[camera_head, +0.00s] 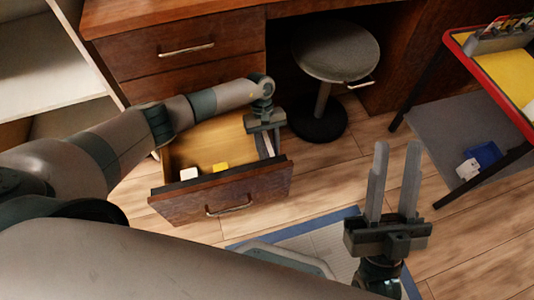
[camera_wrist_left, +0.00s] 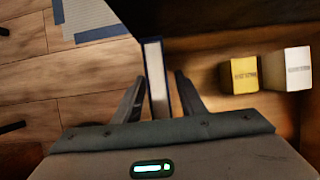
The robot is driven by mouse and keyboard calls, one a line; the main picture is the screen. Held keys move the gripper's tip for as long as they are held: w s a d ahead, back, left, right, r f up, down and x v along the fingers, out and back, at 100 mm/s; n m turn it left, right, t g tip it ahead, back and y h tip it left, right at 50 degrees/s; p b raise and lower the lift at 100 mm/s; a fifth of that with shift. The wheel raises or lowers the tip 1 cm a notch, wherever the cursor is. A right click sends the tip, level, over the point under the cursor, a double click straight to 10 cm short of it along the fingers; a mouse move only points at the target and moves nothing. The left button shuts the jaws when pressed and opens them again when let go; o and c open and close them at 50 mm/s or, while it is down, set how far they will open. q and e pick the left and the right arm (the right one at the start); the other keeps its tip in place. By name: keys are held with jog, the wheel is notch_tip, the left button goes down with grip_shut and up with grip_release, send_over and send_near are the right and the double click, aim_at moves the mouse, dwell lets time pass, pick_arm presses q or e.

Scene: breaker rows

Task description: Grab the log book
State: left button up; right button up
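The log book looks to be the thin blue-edged book with white pages (camera_wrist_left: 156,72) in the left wrist view, standing on edge at the drawer's side. My left gripper (camera_wrist_left: 158,85) is open, with one finger on each side of the book; a gap shows beside the right finger, while contact on the left is unclear. In the head view my left gripper (camera_head: 267,140) reaches down into the open drawer (camera_head: 222,198) at its right end, and I cannot make out the book clearly there. My right gripper (camera_head: 396,150) is open and empty, pointing up over the floor.
A yellow box (camera_head: 220,168) and a white box (camera_head: 189,174) lie in the drawer, left of my left gripper. A round stool (camera_head: 335,52) stands behind it. A red-rimmed cart (camera_head: 465,50) is at right, white shelves (camera_head: 45,65) at left. A blue-edged mat (camera_head: 335,240) lies in front.

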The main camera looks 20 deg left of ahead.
pick_arm(q)
grip_shut()
dwell(1.2)
